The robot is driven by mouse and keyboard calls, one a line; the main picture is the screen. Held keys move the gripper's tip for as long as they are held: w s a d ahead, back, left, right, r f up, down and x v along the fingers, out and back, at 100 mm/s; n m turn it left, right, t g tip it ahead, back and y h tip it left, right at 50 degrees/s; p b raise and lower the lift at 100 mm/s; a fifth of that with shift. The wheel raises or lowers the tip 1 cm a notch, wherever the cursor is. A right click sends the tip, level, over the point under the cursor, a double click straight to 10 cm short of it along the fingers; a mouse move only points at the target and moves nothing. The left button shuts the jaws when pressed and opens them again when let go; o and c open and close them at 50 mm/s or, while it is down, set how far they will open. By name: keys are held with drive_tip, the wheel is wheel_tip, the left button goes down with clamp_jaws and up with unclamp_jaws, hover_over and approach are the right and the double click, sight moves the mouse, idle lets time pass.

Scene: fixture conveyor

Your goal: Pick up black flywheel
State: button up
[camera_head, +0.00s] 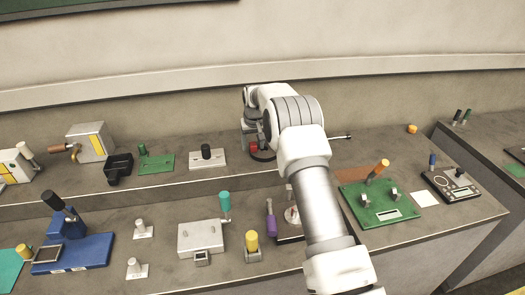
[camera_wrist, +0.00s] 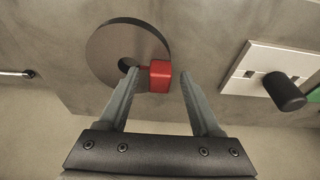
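The black flywheel (camera_wrist: 112,42) is a dark grey disc with a round hole, seen in the upper middle of the wrist view. A red block (camera_wrist: 160,76) sits at its lower right rim. My gripper (camera_wrist: 158,74) is open, with the left fingertip over the edge of the hole and the right one just outside the red block. The block lies between the fingers; I cannot tell whether they touch it. In the head view the flywheel (camera_head: 263,156) shows only as a dark edge on the back bench, mostly hidden by my arm, beside the red block (camera_head: 254,147).
A white plate with a black knob (camera_wrist: 287,92) lies right of the flywheel; it also shows in the head view (camera_head: 207,156). A thin metal rod (camera_wrist: 17,73) is at the left of the wrist view. Several fixtures, including a green board (camera_head: 377,207), crowd the front bench.

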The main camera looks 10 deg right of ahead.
clamp_jaws()
drive_tip(key=shift+r, duration=0.15)
idle(1.0)
